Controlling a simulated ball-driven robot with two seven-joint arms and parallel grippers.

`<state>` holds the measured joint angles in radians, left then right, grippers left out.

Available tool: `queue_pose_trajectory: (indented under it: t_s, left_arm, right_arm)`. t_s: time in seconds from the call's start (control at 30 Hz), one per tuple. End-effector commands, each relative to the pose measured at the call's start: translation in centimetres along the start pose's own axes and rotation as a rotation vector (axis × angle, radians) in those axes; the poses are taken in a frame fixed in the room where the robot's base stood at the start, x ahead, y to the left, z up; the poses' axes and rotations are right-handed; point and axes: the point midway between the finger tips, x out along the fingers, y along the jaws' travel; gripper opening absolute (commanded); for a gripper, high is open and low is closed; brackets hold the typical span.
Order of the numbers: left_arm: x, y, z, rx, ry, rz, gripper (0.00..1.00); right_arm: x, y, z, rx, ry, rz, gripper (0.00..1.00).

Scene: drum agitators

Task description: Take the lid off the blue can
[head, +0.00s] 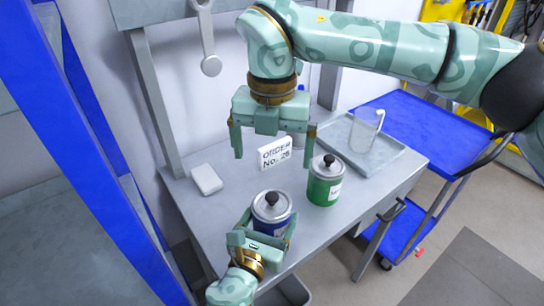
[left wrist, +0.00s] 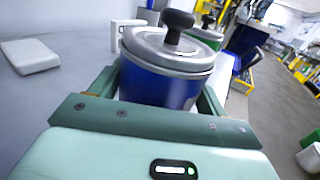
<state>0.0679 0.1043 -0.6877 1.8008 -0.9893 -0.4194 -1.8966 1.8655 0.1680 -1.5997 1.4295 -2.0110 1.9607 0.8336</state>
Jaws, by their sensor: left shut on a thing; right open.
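The blue can (head: 270,228) stands near the front of the grey bench, with its silver lid (head: 272,205) and black knob on top. My left gripper (head: 272,232) is shut around the can's body, a finger on each side. In the left wrist view the blue can (left wrist: 160,82) sits between the fingers, its lid (left wrist: 168,50) on it. My right gripper (head: 273,140) is open and empty, pointing down above the bench, behind and higher than the blue can.
A green can (head: 323,188) with a lid and black knob stands right of the blue can. An order sign (head: 274,153), a white block (head: 206,179) and a grey tray (head: 385,160) with a clear beaker (head: 366,130) are on the bench (head: 190,215). A blue cart (head: 410,125) stands at right.

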Motion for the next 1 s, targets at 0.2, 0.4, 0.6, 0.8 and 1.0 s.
queue_pose_trajectory:
  t_s: [0.2,0.4,0.6,0.8,1.0]
  left_arm:
    - [0.0,0.0,0.0,-0.001,0.0,0.0,0.84]
    - [0.0,0.0,0.0,0.0,0.0,0.0,1.0]
    - [-0.9,0.0,0.0,0.0,0.001,0.0,1.0]
    - [-5.3,0.0,-0.1,-0.001,0.004,-0.001,1.0]
    - [-10.9,0.0,-0.3,-0.001,0.006,-0.001,1.0]
  right_arm:
    - [0.0,0.0,0.0,0.0,0.0,0.0,0.99]
    - [0.0,0.0,0.0,0.0,0.0,0.0,0.99]
    - [-0.1,0.0,0.0,0.0,0.0,0.0,0.99]
    - [-0.3,0.0,0.0,0.0,-0.002,0.001,0.99]
    - [0.5,0.0,0.1,0.0,0.002,0.0,0.99]
